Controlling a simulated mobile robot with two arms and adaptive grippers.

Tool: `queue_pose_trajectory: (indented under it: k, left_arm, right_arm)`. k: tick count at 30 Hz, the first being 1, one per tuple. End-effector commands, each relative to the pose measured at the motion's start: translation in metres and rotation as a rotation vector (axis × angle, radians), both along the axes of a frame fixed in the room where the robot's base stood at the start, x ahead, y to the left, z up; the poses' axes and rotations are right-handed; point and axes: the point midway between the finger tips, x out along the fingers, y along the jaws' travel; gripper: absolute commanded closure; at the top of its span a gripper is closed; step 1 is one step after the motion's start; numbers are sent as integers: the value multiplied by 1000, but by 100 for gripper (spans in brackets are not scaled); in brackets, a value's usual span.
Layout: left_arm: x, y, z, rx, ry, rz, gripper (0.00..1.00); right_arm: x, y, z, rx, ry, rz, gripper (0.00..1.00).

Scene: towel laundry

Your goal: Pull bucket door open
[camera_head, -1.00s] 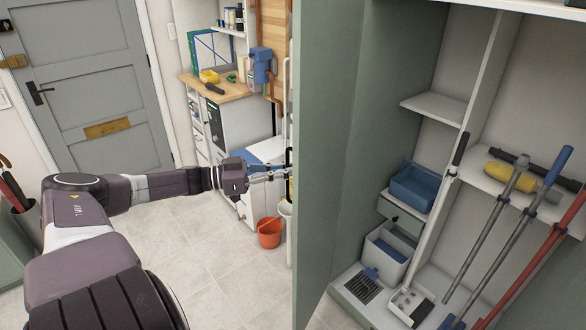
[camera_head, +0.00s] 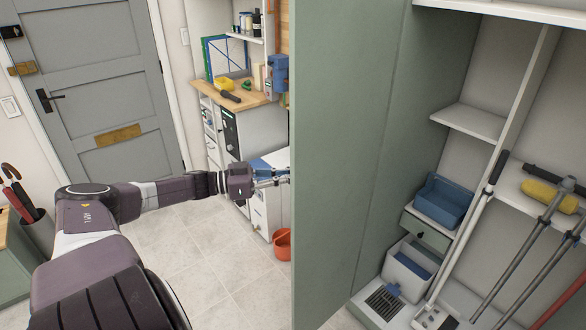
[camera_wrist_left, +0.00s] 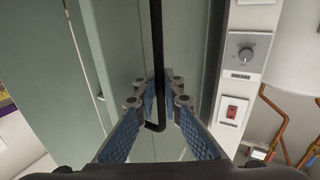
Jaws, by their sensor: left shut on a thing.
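The tall green cabinet door (camera_head: 345,150) stands open in the middle of the head view. The cabinet interior shows to its right. The same door's green face (camera_wrist_left: 115,45) fills the left and middle of the left wrist view, with a vertical black bar handle (camera_wrist_left: 157,50) on it. My left gripper (camera_head: 277,177) is at the door's left edge, its tips partly hidden by the door. In the left wrist view my left gripper (camera_wrist_left: 160,100) has its blue-padded fingers closed around the handle's lower part. My right gripper is not in view.
Inside the cabinet are a blue bin (camera_head: 443,200), a pale bucket (camera_head: 407,270) and leaning long-handled tools (camera_head: 470,225). An orange bucket (camera_head: 282,245) stands on the floor behind the door. The tiled floor (camera_head: 215,265) left of the door is clear.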

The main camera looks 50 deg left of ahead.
Motion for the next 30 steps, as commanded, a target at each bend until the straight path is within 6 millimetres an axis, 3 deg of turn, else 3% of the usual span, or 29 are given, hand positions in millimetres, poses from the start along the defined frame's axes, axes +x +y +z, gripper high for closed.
queue_pose_trajectory:
  k: [4, 5, 9, 22, 30]
  left_arm:
    - [-1, 0, -4, 3, 8, 0, 100]
    - [-1, 0, -4, 3, 8, 0, 90]
    - [-1, 0, -3, 2, 6, 0, 76]
    - [-3, 2, -1, 2, 3, 1, 76]
    - [-27, 17, -3, 3, 9, 1, 76]
  right_arm:
    - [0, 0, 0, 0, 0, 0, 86]
    - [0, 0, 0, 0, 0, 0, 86]
    - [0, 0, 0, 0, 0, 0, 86]
    - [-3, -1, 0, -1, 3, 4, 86]
    - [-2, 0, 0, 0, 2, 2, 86]
